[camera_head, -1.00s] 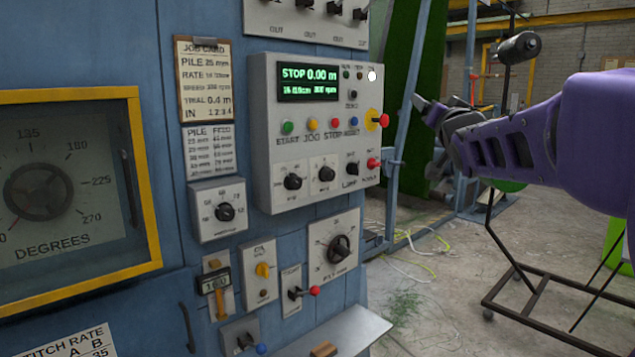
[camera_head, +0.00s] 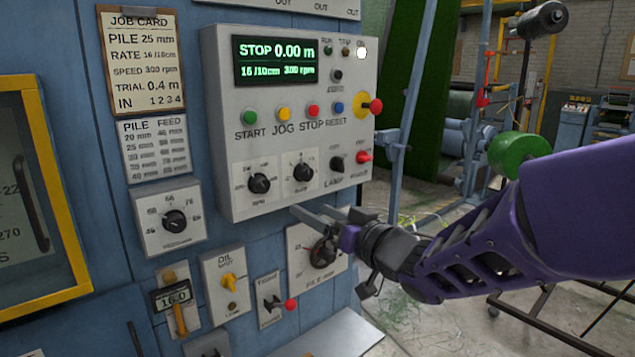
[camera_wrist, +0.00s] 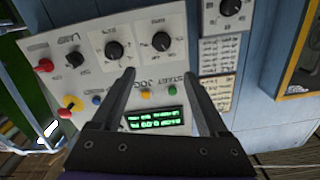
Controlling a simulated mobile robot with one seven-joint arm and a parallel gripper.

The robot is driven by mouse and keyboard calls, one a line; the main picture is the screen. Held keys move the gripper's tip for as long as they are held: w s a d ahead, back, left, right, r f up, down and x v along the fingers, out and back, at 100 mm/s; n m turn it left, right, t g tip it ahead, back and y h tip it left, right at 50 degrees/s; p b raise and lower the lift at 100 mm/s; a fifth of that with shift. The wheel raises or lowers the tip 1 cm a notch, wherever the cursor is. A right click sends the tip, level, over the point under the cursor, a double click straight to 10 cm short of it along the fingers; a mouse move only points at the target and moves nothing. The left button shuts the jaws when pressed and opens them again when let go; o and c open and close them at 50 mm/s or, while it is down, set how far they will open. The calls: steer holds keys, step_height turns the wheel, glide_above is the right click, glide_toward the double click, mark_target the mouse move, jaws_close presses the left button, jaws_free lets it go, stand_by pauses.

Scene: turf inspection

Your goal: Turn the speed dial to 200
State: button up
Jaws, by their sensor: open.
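The control panel (camera_head: 218,120) has a green display (camera_head: 274,61) reading STOP 0.00 m, 16 /10cm and what looks like 300 rpm. My gripper (camera_head: 312,210) is open and empty, by the panel's lower edge, right of and below the speed dial. In the wrist view, the speed dial lies beyond the fingertips (camera_wrist: 158,74).
A pile dial (camera_head: 323,252) is partly hidden behind my gripper. A red mushroom button (camera_head: 376,106) and a red-tipped lever (camera_head: 363,157) stick out on the panel's right.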

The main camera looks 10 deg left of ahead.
mark_target(264, 186)
steer(key=x, duration=1.7)
steer(key=shift+a, duration=0.25)
jaws_close()
